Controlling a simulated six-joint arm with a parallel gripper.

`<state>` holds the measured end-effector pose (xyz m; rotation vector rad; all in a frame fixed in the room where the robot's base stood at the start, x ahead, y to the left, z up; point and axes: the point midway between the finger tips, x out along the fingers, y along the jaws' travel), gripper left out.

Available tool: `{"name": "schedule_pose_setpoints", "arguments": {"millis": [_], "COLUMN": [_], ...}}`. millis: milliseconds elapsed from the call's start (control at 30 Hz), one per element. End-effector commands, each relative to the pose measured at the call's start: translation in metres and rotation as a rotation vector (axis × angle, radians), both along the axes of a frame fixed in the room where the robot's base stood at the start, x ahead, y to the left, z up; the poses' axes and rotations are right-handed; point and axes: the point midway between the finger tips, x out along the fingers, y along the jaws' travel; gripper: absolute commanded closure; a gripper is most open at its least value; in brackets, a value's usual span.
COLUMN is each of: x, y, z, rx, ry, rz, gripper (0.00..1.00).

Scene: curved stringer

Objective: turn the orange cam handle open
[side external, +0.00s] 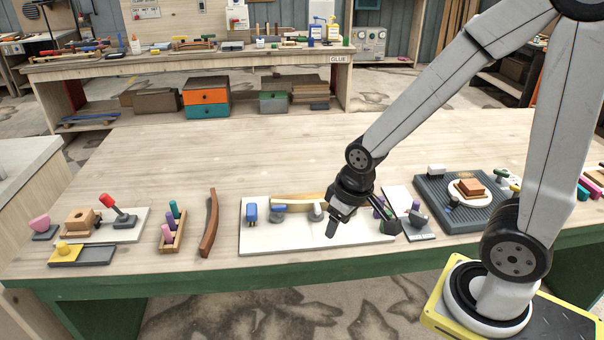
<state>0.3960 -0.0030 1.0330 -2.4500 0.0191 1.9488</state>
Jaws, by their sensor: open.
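My gripper (358,222) is open, low over the right part of a white board (290,233), with its fingers spread and pointing down. I cannot make out an orange cam handle; my gripper covers part of the board's right side. Whether my fingers touch anything there, I cannot tell.
A dark brown curved wooden piece (209,223) lies left of the board, beside a peg rack (172,232). A grey ribbed tray (438,216) lies at right. The table's back is clear.

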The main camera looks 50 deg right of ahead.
Motion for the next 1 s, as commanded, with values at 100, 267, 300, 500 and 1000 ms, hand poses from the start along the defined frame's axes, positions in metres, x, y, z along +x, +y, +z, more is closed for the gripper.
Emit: {"name": "schedule_pose_setpoints", "arguments": {"millis": [100, 267, 300, 500, 1000], "x": [-0.001, -0.001, 0.000, 0.007, 0.079], "y": [0.001, 0.000, 0.000, -0.006, -0.114], "z": [0.000, 0.000, 0.000, -0.001, -0.022], "rx": [-0.001, 0.000, 0.000, -0.005, -0.025], "ry": [-0.001, -0.001, -0.001, 0.008, 0.123], "rz": [0.003, 0.002, 0.002, -0.002, -0.036], "gripper": [0.38, 0.38, 0.38, 0.38, 0.38]}}
